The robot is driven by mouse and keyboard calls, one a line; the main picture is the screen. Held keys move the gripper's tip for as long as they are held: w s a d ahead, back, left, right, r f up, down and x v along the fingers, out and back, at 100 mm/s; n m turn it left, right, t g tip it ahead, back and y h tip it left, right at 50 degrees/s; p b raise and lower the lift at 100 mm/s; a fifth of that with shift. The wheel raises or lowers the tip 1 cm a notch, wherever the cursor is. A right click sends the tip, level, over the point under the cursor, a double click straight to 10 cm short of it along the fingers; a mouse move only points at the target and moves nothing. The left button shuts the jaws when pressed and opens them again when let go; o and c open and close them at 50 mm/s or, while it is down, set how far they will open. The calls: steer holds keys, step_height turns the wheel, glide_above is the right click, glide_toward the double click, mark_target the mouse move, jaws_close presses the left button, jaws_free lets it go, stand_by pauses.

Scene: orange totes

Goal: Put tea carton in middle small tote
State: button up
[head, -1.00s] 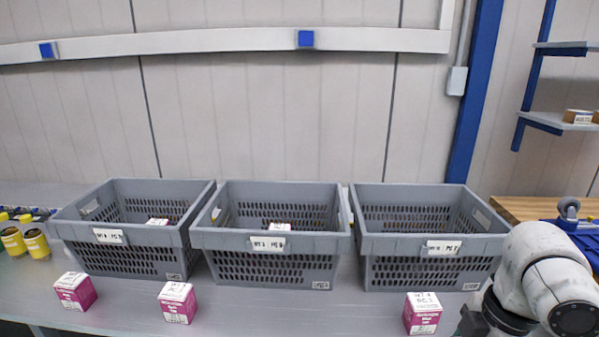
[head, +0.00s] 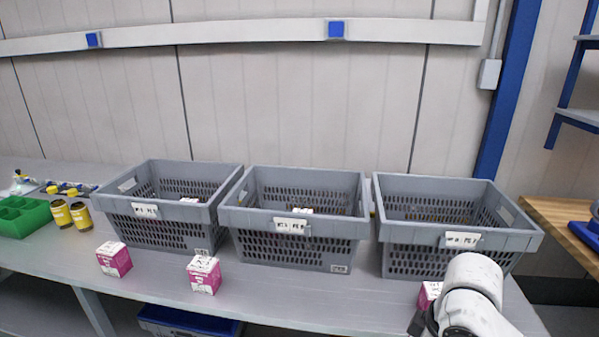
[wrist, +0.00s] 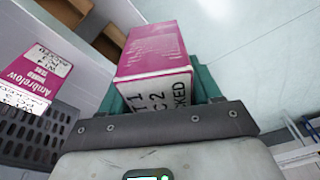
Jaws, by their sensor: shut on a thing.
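In the wrist view my gripper (wrist: 163,92) has its teal fingers shut on a tea carton (wrist: 153,50), pink with a white printed face. A second pink and white carton (wrist: 35,75) shows left of it, by a grey perforated wall. In the head view the middle grey tote (head: 292,221) stands between two alike; a white-topped item (head: 303,211) shows inside. A pink carton (head: 428,293) at the right is partly hidden by my arm; I cannot tell whether it is the held one. My gripper is hidden there.
The left tote (head: 148,210) holds a white-topped item; the right tote (head: 462,239) looks empty. Two pink cartons (head: 114,260) (head: 204,274) stand in front of the totes. Yellow-lidded jars (head: 80,214) and a green bin (head: 25,217) are at the left.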

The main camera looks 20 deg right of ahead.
steer(key=w+a+f+m, duration=0.2)
steer(key=a+f+m, duration=0.1)
steer(key=a+f, duration=0.5)
steer(key=w+a+f+m, duration=0.2)
steer(key=w+a+f, duration=0.1)
steer(key=a+f, duration=0.5)
steer(key=shift+w+a+f+m+h, duration=0.15)
steer(key=shift+w+f+m+h, duration=0.1)
steer(key=shift+f+m+h, duration=0.15)
steer(key=shift+a+r, duration=0.1)
